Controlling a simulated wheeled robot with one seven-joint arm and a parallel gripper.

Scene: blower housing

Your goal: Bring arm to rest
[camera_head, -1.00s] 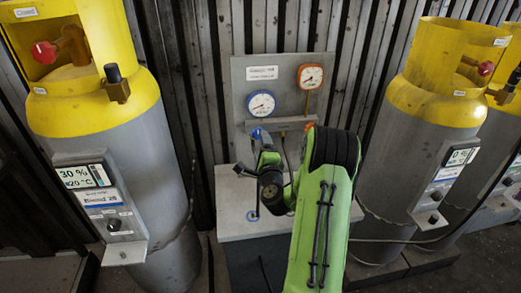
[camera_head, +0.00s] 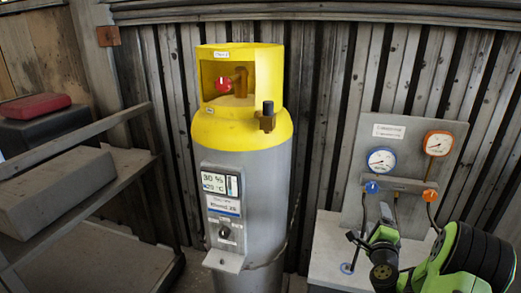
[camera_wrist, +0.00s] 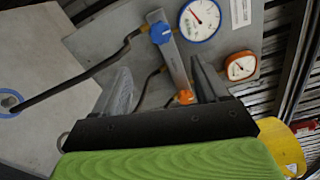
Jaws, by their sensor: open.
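My arm is green and black and shows at the lower right of the camera_head view. My gripper (camera_head: 368,228) is in front of the gauge panel (camera_head: 437,130). In the wrist view my gripper (camera_wrist: 164,82) has its two grey fingers apart with nothing held between them. The blue knob (camera_wrist: 160,33) and the orange knob (camera_wrist: 185,97) on the panel's manifold bar show beyond the fingers. I cannot tell how near the fingers are to the bar.
A grey cylinder with a yellow top (camera_head: 240,130) stands left of the panel. A shelf rack (camera_head: 75,150) with a grey block stands at the far left. In the wrist view a dark hose (camera_wrist: 75,83) runs left from the bar.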

